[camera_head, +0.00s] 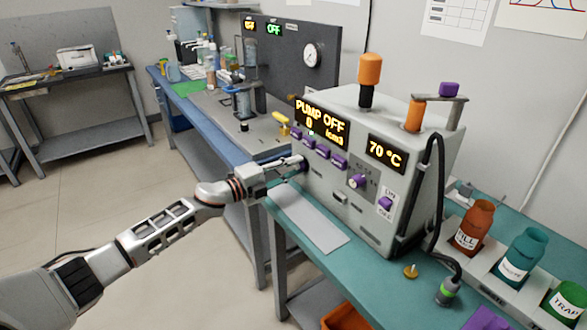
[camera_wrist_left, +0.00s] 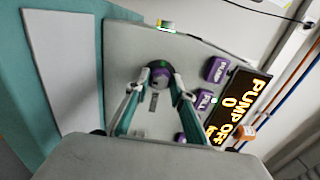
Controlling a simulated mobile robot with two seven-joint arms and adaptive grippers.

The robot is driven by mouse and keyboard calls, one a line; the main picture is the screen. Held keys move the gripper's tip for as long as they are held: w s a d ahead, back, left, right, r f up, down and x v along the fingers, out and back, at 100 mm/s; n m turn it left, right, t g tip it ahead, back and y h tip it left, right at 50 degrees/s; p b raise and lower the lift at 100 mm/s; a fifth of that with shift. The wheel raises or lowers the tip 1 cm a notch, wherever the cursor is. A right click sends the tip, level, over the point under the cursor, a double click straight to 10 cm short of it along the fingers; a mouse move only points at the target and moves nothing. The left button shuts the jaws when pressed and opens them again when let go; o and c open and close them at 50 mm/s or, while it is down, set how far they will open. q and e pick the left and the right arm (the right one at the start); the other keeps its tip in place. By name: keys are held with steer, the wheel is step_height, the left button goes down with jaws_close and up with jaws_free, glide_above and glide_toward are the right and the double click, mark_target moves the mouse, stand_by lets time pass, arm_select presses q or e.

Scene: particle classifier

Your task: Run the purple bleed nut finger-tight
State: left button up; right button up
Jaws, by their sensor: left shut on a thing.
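The purple bleed nut (camera_wrist_left: 160,76) sits on the front face of the grey machine (camera_wrist_left: 130,52), low and left of the PUMP OFF display. My left gripper (camera_head: 299,163) reaches it from the left in the head view. In the left wrist view, the two fingertips of the left gripper (camera_wrist_left: 160,84) close in on either side of the nut, and the gripper is shut on it. In the head view the fingers mostly hide the nut. My right gripper is in neither view.
Purple buttons (camera_head: 322,151) line the panel beside the left gripper. A pale plate (camera_head: 310,215) lies on the teal bench below. Labelled bottles (camera_head: 472,228) stand at the right.

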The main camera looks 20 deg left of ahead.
arm_select(q)
steer(key=shift+s+a+f, duration=0.1)
steer(key=shift+f, duration=0.15)
steer(key=o, duration=1)
steer(key=shift+o, duration=0.5)
steer(key=shift+a+r, duration=0.1)
steer(key=shift+r, duration=0.1)
steer(key=v, duration=1.2)
